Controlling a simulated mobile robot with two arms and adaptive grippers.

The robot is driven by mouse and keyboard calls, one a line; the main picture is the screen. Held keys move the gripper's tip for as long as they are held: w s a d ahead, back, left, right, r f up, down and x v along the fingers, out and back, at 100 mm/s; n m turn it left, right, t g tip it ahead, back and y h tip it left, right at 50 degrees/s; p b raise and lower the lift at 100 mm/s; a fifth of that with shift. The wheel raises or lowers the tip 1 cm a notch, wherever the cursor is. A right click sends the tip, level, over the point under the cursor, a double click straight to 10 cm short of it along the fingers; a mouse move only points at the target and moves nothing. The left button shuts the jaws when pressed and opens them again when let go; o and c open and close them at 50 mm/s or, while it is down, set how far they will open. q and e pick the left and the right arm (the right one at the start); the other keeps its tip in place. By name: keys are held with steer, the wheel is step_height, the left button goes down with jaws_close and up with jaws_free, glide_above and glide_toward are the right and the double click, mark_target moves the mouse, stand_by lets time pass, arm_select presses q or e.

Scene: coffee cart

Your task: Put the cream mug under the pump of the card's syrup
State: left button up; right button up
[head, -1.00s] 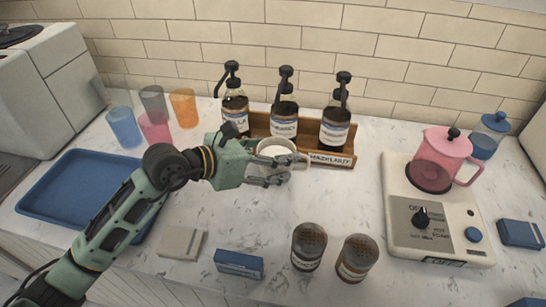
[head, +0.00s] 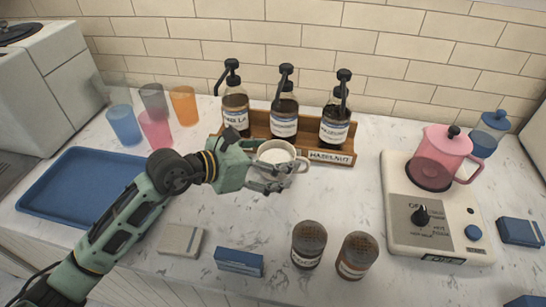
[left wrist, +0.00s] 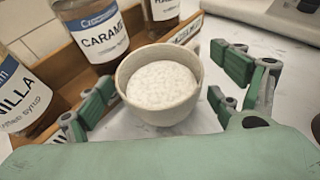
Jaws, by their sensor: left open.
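The cream mug (head: 277,151), filled with something white, stands on the counter in front of the syrup rack, near the middle and right bottles. It also shows in the left wrist view (left wrist: 160,112). My left gripper (head: 275,178) is open, with its fingers on either side of the mug; in the left wrist view its pads (left wrist: 162,98) look apart from the wall. The card (head: 330,157) reads HAZELNUT and sits at the rack's front right, below the right bottle (head: 335,130). The middle bottle (left wrist: 101,38) reads caramel, the left one (left wrist: 22,92) vanilla. My right gripper is out of view.
The wooden rack (head: 259,123) stands behind the mug. Two brown-topped jars (head: 308,246) stand in front, with a blue box (head: 239,262). A scale-like base with a pink pot (head: 444,155) is right; a blue tray (head: 75,180) and several cups are left.

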arm_select(q)
steer(key=shift+r, duration=0.3)
steer(key=b+v, duration=0.2)
steer(key=v, duration=1)
steer(key=shift+b, duration=0.3)
